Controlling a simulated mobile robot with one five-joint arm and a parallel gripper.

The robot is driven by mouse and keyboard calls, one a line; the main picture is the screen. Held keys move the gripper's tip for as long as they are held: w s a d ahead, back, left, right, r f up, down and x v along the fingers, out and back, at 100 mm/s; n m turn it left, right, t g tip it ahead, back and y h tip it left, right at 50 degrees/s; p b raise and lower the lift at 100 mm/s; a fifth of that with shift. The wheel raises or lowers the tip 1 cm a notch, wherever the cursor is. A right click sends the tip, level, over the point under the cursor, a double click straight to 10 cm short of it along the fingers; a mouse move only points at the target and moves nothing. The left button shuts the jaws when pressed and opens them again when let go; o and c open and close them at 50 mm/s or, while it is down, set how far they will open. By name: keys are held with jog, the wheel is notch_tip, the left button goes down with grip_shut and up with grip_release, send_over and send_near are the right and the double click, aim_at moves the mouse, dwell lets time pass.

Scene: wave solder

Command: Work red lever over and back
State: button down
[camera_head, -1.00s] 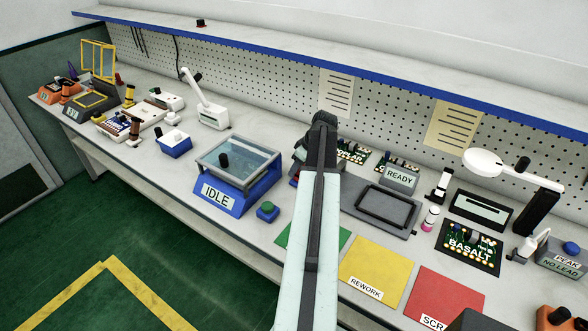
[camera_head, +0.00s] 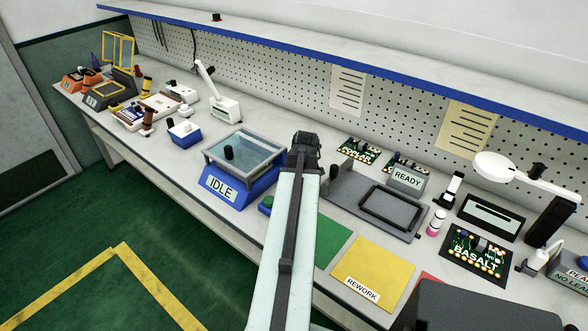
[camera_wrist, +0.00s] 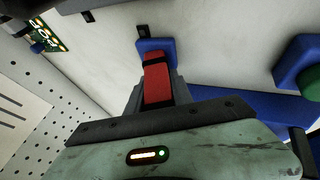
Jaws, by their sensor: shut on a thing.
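The red lever (camera_wrist: 158,82) shows in the wrist view, with a dark band across it and a blue mount (camera_wrist: 152,46) at its far end. My gripper (camera_wrist: 157,90) has its grey fingers on either side of the lever and is shut on it. In the head view my arm hides the gripper and the lever, to the right of the blue box marked IDLE (camera_head: 221,189).
A green button on a blue base (camera_wrist: 305,68) is close by on the right in the wrist view. A grey tray fixture (camera_head: 345,192) stands right of my arm. A yellow REWORK mat (camera_head: 375,262) lies in front. The pegboard wall runs behind.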

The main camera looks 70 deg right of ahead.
jog(key=shift+w, duration=0.15)
jog(key=c, duration=1.3)
grip_release()
jog(key=shift+o, duration=0.9)
jog(key=shift+a+r, duration=0.1)
jog(key=shift+r, duration=0.15)
jog(key=p+v, duration=0.6)
jog(key=v, duration=0.1)
jog(key=shift+s+p, duration=0.2)
jog(key=shift+p, duration=0.1)
